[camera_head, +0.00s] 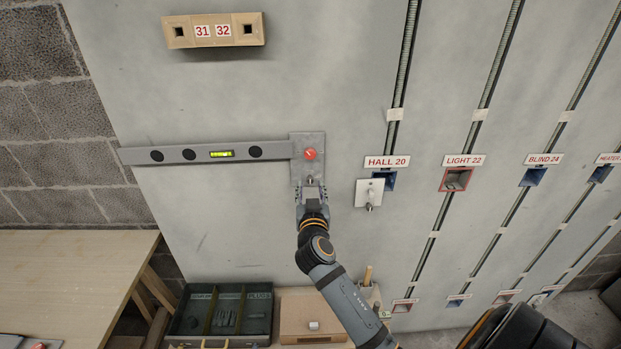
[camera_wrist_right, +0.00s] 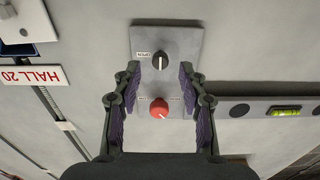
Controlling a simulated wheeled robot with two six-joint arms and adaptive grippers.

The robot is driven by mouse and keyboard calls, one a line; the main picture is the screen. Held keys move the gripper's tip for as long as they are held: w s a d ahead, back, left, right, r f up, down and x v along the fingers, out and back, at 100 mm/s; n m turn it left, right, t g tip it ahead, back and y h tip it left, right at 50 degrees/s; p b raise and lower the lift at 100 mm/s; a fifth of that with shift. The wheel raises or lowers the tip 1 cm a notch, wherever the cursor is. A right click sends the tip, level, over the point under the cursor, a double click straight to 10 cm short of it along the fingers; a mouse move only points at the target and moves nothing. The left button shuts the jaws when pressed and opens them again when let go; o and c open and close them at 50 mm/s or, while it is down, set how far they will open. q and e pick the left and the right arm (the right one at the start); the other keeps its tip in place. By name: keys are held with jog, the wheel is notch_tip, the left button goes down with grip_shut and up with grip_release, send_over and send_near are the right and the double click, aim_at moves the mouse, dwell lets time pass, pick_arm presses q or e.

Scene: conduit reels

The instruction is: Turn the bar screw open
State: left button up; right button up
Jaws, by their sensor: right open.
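A grey metal plate (camera_head: 300,172) on the wall panel carries a red round knob (camera_head: 310,154) and, below it, a dark knob with a pale pointer line. The wrist view shows the plate upside down, with the dark knob (camera_wrist_right: 160,62) beside a small OPEN label and the red knob (camera_wrist_right: 158,108) nearer the gripper base. I cannot tell which knob is the bar screw. My right gripper (camera_head: 311,188) is open in front of the plate's lower end. In the wrist view, its fingers (camera_wrist_right: 158,76) stand either side of the knobs, apart from both. My left gripper is not in view.
A grey level bar (camera_head: 200,152) runs left from the plate. At right are a HALL 20 label (camera_head: 387,162), a white plate with a knob (camera_head: 369,193) and several conduits. Below are a tool case (camera_head: 187,308) and a wooden table (camera_head: 70,265).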

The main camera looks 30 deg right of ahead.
aim_at(310, 181)
jog(key=shift+p+x, duration=0.3)
jog(key=shift+x, duration=1.25)
grip_shut()
